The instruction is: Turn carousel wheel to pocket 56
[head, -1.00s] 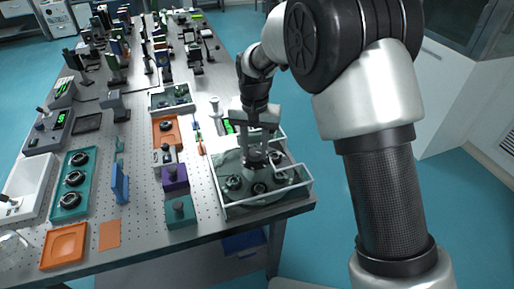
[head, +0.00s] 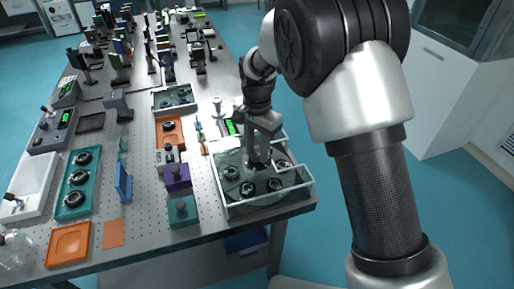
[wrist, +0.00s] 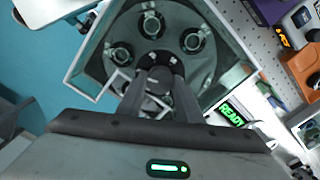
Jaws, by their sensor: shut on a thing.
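The carousel wheel (head: 236,198) is a grey-green disc with several round dark-ringed pockets, set inside a white-framed tray (head: 268,207) at the table's front right corner. It also shows in the wrist view (wrist: 207,72), with the pockets around its hub. My gripper (head: 256,166) points down at the wheel's centre. In the wrist view its two fingers (wrist: 158,88) are shut on the central hub knob (wrist: 156,59), which they partly hide. A small green-lit display (wrist: 232,112) beside the tray appears to read "READY". I cannot read any pocket numbers.
An orange tray (head: 169,130), a purple block (head: 177,176) and a teal block (head: 183,211) stand left of the carousel. A teal tray with several round parts (head: 63,208) lies farther left.

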